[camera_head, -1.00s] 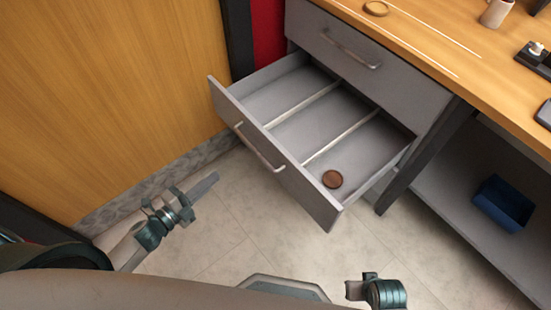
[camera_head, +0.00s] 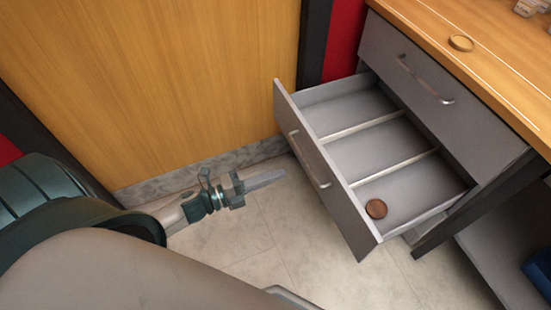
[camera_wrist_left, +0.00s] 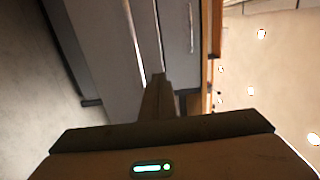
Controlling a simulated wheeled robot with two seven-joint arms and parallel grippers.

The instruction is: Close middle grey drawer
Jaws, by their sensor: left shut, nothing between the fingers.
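The middle grey drawer (camera_head: 317,168) is pulled well out of the cabinet in the head view. Its inside is split by two thin dividers, and a small round brown object (camera_head: 376,208) lies in the front right compartment. My left gripper (camera_head: 266,179) is shut and empty, to the left of the drawer front and apart from it, pointing towards it. In the left wrist view the gripper fingers (camera_wrist_left: 158,92) show closed in front of the grey cabinet fronts. My right gripper is not in view.
A closed grey drawer (camera_head: 408,75) sits above, under a wooden worktop (camera_head: 480,40) with a small round item (camera_head: 461,43). A wooden panel (camera_head: 170,80) stands behind my left arm. A blue box (camera_head: 538,272) is at the right edge. Tiled floor lies clear below the drawer.

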